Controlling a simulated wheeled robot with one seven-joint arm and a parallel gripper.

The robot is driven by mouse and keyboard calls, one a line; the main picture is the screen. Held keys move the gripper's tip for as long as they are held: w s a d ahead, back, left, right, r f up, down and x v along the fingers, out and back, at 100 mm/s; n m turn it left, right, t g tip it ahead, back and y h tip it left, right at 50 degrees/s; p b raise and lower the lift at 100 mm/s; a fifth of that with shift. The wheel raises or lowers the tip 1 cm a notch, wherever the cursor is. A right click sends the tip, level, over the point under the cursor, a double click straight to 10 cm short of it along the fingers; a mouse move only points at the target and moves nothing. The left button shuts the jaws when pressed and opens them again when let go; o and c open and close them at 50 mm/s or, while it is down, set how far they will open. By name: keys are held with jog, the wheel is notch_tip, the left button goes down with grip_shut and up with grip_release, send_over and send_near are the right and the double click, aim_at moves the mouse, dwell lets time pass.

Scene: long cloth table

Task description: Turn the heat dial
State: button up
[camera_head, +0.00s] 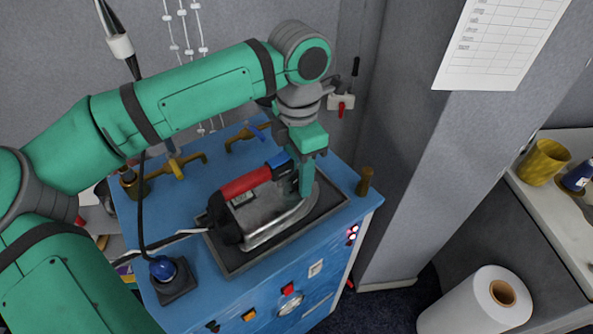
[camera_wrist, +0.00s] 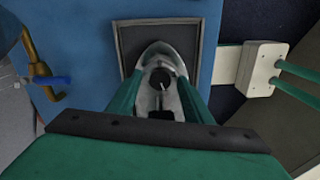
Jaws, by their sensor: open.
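A steam iron with a red handle (camera_head: 246,183) and a grey metal body (camera_head: 275,222) rests on a dark framed tray (camera_head: 333,207) on the blue cabinet top. My gripper (camera_head: 303,188) points down at the iron's front end, beside the blue part (camera_head: 279,163) of the handle. In the wrist view my gripper's two green fingers (camera_wrist: 160,82) stand apart on either side of a round black dial (camera_wrist: 160,77) with a light pointer mark. I cannot tell whether the fingers touch it. In the head view the dial is hidden behind my gripper.
A blue-knobbed joystick (camera_head: 163,268) stands at the cabinet's front left, with a cord near it. Brass fittings (camera_head: 183,163) line the back edge and a brass post (camera_head: 365,181) stands at the right.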

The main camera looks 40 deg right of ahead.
aim_at(297, 178)
notch_tip(297, 178, up, 11)
dwell(0.5)
jog(key=shift+w+a+f, duration=0.1)
dwell(0.3)
